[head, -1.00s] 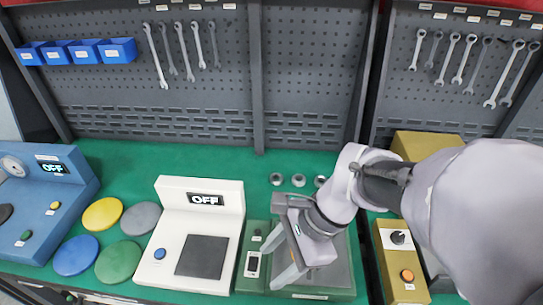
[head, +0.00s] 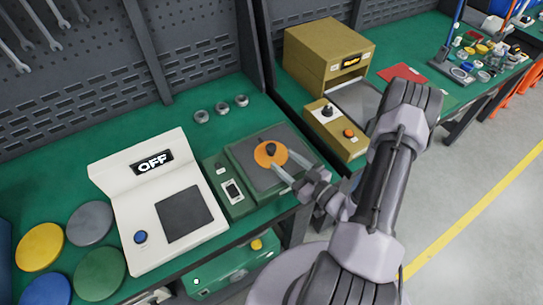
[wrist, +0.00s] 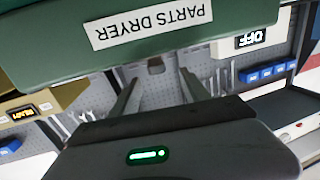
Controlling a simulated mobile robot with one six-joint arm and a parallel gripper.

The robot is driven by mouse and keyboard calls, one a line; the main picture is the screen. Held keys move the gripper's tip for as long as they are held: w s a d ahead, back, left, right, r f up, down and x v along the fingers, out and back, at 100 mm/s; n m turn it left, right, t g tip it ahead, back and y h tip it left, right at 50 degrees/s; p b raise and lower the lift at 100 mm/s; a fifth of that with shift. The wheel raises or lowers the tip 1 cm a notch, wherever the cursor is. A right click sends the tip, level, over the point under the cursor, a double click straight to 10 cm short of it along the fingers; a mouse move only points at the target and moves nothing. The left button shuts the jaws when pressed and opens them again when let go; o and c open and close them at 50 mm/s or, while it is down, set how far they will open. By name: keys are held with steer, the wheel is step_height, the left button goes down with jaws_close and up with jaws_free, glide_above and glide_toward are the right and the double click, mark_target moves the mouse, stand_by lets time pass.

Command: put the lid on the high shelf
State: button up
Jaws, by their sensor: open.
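An orange disc with a dark knob (head: 270,153), which looks like the lid, rests on the grey top plate of a green bench unit (head: 238,163) in the head view. My gripper (head: 283,165) reaches in from the right, its fingers open at the disc's right edge. I cannot tell whether they touch it. The disc does not show in that view. I cannot make out a high shelf.
A white unit reading OFF (head: 158,205) and flat coloured discs (head: 90,223) stand to the left. A tan box (head: 325,55) and control box (head: 335,128) stand behind to the right. A green body labelled PARTS DRYER (wrist: 150,30) is close in the wrist view.

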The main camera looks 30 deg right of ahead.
mark_target(274, 152)
steer(key=x, duration=0.2)
steer(key=shift+w+a, duration=0.1)
steer(key=shift+w, duration=0.15)
steer(key=x, duration=0.1)
steer(key=b+x, duration=0.1)
steer(key=x, duration=0.1)
steer(key=b+x, duration=0.1)
steer(key=shift+w+d+f, duration=0.3)
steer(key=shift+f, duration=0.1)
steer(key=shift+w+a, duration=0.1)
steer(key=shift+w, duration=0.3)
steer(key=shift+r, duration=0.15)
jaws_close()
